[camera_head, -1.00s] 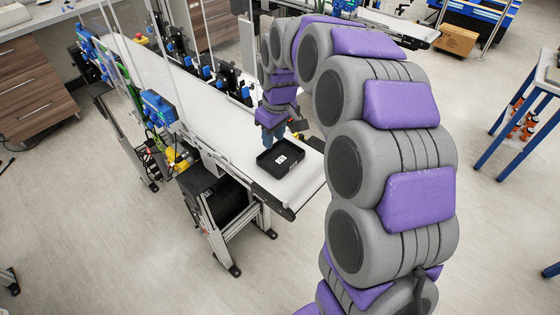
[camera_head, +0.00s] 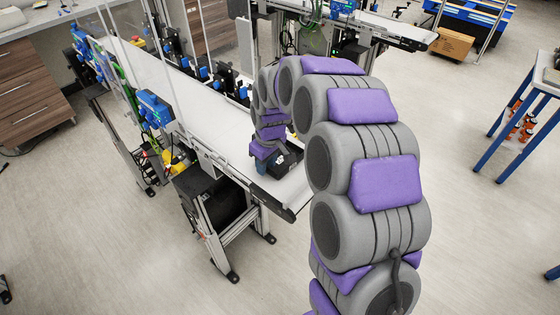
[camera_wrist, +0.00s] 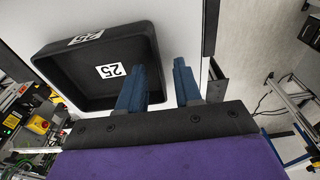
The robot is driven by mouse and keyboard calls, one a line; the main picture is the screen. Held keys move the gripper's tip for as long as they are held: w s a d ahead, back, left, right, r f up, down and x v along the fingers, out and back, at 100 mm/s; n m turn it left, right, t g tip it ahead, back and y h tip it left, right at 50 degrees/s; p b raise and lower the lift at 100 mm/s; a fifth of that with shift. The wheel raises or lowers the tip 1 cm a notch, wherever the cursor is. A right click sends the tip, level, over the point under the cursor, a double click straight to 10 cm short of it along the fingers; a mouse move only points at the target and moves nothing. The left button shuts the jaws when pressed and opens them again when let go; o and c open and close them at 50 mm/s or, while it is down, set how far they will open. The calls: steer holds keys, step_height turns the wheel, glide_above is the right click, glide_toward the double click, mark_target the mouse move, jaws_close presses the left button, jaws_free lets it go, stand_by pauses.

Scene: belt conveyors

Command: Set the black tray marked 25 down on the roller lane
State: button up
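The black tray marked 25 (camera_head: 287,160) lies near the end of the white belt conveyor (camera_head: 210,112), partly hidden by my gripper (camera_head: 263,166). In the wrist view the tray (camera_wrist: 84,84) is a shallow open box at the left, with a white 25 label inside and another on its far wall. My gripper (camera_wrist: 160,68) has its two blue fingers apart. The left finger overlaps the tray's near right corner in the picture, and the right finger is outside the tray. I cannot tell whether either touches it. I cannot make out rollers on any lane.
Another conveyor (camera_head: 395,29) stands at the back. A cardboard box (camera_head: 452,44) is on the floor at the back right. A blue-framed table (camera_head: 520,110) stands at the right. Clear posts and blue sensors (camera_head: 156,108) line the belt. Open floor lies in front.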

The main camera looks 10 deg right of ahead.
steer(key=shift+a, duration=0.1)
steer(key=shift+c, duration=0.5)
jaws_close()
steer(key=shift+r, duration=0.6)
step_height(320, 180, up, 3)
steer(key=shift+w+f+p, duration=0.1)
steer(key=shift+f+p, duration=0.1)
steer(key=shift+p, duration=0.5)
steer(key=s+d+r+p, duration=0.1)
steer(key=s+p, duration=0.1)
steer(key=s, duration=1.4)
